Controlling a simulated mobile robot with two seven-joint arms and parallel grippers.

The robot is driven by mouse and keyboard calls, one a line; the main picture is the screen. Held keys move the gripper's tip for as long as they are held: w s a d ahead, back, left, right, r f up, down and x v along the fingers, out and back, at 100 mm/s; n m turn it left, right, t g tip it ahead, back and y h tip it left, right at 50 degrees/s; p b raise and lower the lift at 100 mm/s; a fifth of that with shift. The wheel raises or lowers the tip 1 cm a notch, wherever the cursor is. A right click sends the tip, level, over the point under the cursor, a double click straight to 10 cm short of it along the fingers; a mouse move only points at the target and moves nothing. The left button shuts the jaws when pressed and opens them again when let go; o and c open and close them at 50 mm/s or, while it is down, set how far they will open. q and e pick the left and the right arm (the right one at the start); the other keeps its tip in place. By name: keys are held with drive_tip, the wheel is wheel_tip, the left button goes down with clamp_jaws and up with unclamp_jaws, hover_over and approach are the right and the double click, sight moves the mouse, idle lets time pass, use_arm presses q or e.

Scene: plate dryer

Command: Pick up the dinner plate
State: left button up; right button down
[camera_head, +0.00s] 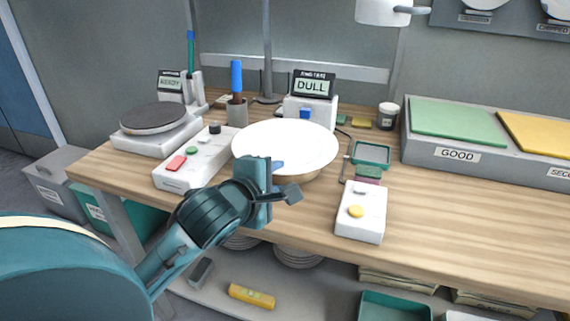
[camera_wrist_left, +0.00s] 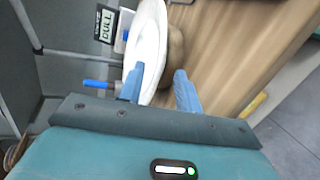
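The dinner plate (camera_head: 284,143) is white and round and sits raised above the workbench on a tan support (camera_head: 308,176). My left gripper (camera_head: 283,177) is at the plate's near edge, and one blue fingertip shows against the plate's rim. In the left wrist view the left gripper (camera_wrist_left: 160,70) has its two blue fingers well apart. The plate (camera_wrist_left: 150,38) reaches down into the gap between them, closer to the left finger. I cannot tell whether either finger touches it. My right gripper is not in view.
A white box with red, green and black knobs (camera_head: 196,158) stands left of the plate. A box with a yellow button (camera_head: 361,212) is at right. A display reading DULL (camera_head: 312,86) stands behind. The wooden bench (camera_head: 450,225) is clear at front right.

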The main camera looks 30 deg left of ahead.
sight(281, 173)
use_arm(q)
drive_tip(key=shift+w+f+b, duration=0.15)
drive_tip(key=shift+b, duration=0.55)
drive_tip(key=shift+w+a, duration=0.1)
drive_tip(key=shift+w, duration=0.1)
drive_tip(key=shift+x, duration=2.4)
drive_tip(key=shift+a, duration=0.15)
drive_tip(key=shift+c, duration=0.4)
clamp_jaws()
